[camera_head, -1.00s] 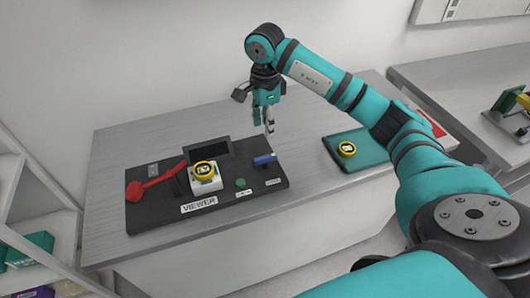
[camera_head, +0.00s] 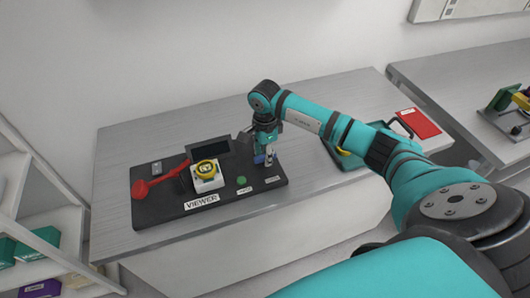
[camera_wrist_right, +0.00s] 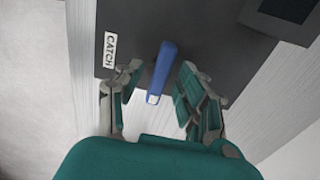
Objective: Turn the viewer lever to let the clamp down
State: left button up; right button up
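The black viewer base (camera_head: 170,213) stands on the grey table. A red lever (camera_head: 158,182) with a round end lies slanted across its left side. A white block (camera_head: 208,184) holds a yellow-ringed round part (camera_head: 206,168) in the middle. My right gripper (camera_head: 268,160) points down at the base's right side, by the blue catch handle (camera_head: 259,159). In the right wrist view, the blue handle (camera_wrist_right: 161,72) stands between the two parted fingers (camera_wrist_right: 159,85), beside the CATCH label (camera_wrist_right: 110,49). I see a gap on each side of it. My left gripper is out of view.
A dark screen (camera_head: 208,149) stands at the base's back, and a green button (camera_head: 241,180) sits right of the block. A teal tray (camera_head: 350,160), partly behind my arm, and a red sheet (camera_head: 418,123) lie to the right. The table's left side is clear.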

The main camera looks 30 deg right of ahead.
grip_shut()
jog(key=shift+m, duration=0.3)
jog(key=m+b, duration=0.2)
jog(key=m, duration=0.1)
jog(key=shift+f, duration=0.1)
jog(key=m+b, duration=0.2)
jog(key=m, duration=0.3)
jog(key=m+b, duration=0.2)
jog(key=m, duration=0.2)
jog(key=shift+m, duration=0.3)
jog(key=shift+m+b, duration=0.45)
jog(key=shift+m, duration=1.65)
jog(key=shift+r, duration=0.2)
